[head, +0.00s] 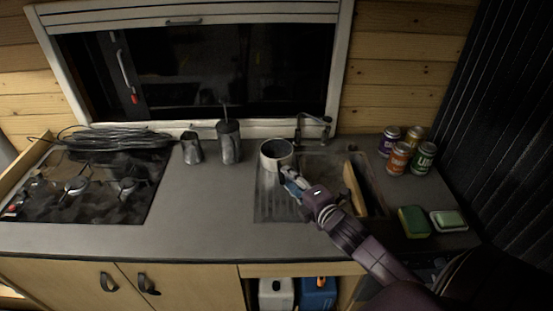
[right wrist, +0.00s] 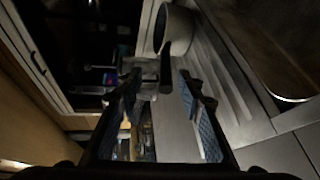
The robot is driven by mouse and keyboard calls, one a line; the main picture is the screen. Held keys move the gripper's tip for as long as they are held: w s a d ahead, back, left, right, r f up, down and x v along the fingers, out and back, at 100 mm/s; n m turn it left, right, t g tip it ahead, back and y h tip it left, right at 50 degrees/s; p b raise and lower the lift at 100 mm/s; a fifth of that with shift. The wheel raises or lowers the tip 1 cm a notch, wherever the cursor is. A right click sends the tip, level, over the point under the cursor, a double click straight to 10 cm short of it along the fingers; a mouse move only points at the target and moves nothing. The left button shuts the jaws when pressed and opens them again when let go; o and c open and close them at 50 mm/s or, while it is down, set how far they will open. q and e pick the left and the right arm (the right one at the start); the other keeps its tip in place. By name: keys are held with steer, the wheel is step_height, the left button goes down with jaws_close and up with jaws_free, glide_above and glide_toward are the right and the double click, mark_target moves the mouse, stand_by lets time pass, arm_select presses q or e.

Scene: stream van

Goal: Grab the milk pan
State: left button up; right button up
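The milk pan (head: 276,154) is a small pale pot with a dark inside, standing upright on the ribbed drainer of the sink unit. My right gripper (head: 288,180) is just in front of the pan, low over the drainer. In the right wrist view the pan (right wrist: 178,32) is at the top, and its dark handle points down toward the gap between my fingers. The right gripper (right wrist: 164,92) is open there, a blue-padded finger on each side of the handle's line. Whether a finger touches the handle cannot be told. My left gripper is not in view.
A tap (head: 312,128) stands behind the sink, and a wooden board (head: 354,188) leans in the basin. A metal canister (head: 229,143) and a jug (head: 191,148) stand left of the pan. Several cans (head: 399,158) and a sponge (head: 413,221) are at right.

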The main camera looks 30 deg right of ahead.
mark_target(281, 174)
steer(key=shift+p+x, duration=0.5)
steer(key=shift+x, duration=0.65)
steer(key=w, duration=0.1)
steer(key=w+f+p, duration=0.1)
steer(key=shift+w+f, duration=0.25)
steer(key=shift+w, duration=0.1)
steer(key=shift+w+f, duration=0.1)
steer(key=shift+w, duration=0.2)
steer(key=shift+c, duration=0.4)
steer(key=c, duration=0.5)
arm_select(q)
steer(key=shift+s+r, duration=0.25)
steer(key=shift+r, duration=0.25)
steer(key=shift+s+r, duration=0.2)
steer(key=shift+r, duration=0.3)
arm_select(e)
jaws_close()
